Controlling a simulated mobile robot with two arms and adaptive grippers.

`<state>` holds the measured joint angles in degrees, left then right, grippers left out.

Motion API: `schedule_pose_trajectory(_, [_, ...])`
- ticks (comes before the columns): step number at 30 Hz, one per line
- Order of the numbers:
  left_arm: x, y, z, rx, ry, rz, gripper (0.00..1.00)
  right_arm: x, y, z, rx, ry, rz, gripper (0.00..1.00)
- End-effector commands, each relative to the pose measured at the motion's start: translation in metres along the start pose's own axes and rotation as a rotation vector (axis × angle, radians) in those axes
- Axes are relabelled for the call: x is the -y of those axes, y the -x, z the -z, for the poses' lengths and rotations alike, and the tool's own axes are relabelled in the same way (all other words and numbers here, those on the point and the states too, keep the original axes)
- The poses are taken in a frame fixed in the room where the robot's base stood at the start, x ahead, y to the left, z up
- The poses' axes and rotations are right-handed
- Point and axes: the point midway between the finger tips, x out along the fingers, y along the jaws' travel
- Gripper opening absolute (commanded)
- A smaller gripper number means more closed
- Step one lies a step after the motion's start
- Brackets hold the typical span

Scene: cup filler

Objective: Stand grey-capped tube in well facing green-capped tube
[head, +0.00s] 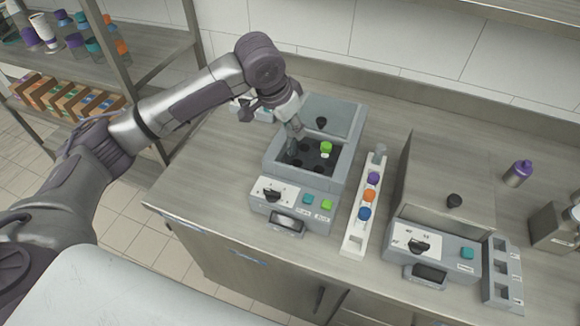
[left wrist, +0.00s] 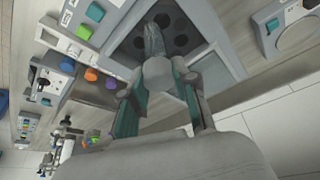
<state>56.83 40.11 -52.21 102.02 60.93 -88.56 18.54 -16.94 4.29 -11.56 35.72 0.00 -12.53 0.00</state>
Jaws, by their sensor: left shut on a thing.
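The machine (head: 257,208) stands open on the bench, with dark wells in its rotor (head: 306,157). The green-capped tube (head: 326,148) stands in a well on the rotor's right side. My left gripper (head: 296,130) is over the rotor's left part, shut on the grey-capped tube. In the left wrist view the grey-capped tube (left wrist: 156,68) is between the fingertips, its clear body pointing toward the dark wells. The arm and fingers partly hide the left wells. I cannot tell whether the tube's tip is inside a well. My right gripper is not in view.
A white rack (head: 353,238) right of the machine holds purple-, orange- and blue-capped tubes, with a grey piece (head: 379,153) at its far end. Another machine (head: 432,247) with a dark knob stands further right. The raised lid (head: 335,115) is behind the rotor.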

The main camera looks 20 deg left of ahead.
Motion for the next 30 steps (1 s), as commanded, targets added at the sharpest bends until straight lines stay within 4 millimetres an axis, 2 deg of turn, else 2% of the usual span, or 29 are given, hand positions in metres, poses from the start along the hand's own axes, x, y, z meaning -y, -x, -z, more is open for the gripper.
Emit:
schedule_pose_trajectory(3, [0.007, -0.019, 0.010, -0.010, -0.082, -0.038, 0.00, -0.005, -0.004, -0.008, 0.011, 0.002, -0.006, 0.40])
schedule_pose_trajectory(8, [0.013, -0.034, 0.016, -0.024, -0.151, -0.063, 0.00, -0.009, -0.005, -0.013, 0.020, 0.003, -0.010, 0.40])
schedule_pose_trajectory(18, [0.014, -0.085, -0.003, -0.025, -0.167, -0.066, 0.00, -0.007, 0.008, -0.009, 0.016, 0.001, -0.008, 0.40])
schedule_pose_trajectory(30, [0.014, -0.127, -0.018, -0.026, -0.167, -0.065, 0.00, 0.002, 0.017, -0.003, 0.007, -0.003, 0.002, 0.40])
